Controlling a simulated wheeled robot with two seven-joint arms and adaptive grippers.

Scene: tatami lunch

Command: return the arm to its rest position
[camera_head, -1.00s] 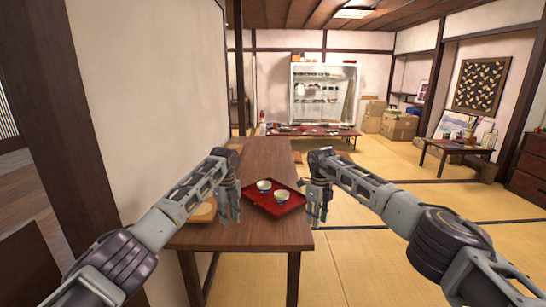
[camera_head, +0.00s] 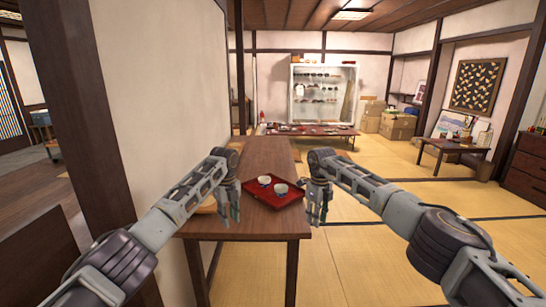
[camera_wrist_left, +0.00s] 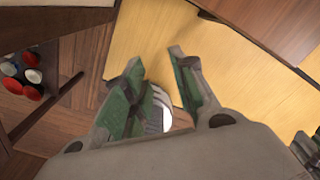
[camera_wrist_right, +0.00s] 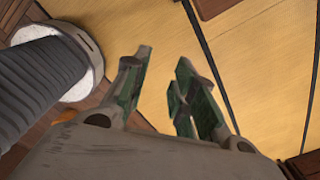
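My left gripper (camera_head: 230,203) hangs fingers down over the near left part of the wooden table, left of the red tray. In the left wrist view its two fingers (camera_wrist_left: 160,78) are spread with nothing between them. My right gripper (camera_head: 318,205) hangs fingers down just past the table's right edge, right of the tray. In the right wrist view its fingers (camera_wrist_right: 162,75) are apart and empty. Both arms reach forward, elbows low at the picture's bottom corners. Neither gripper visibly touches anything.
The wooden table (camera_head: 265,226) bears a red tray (camera_head: 289,201) with two cups, a left one (camera_head: 264,180) and a right one (camera_head: 281,190). A white wall (camera_head: 165,110) runs along the table's left. Tatami floor (camera_head: 390,262) is open to the right. A low table (camera_head: 455,146) stands further back.

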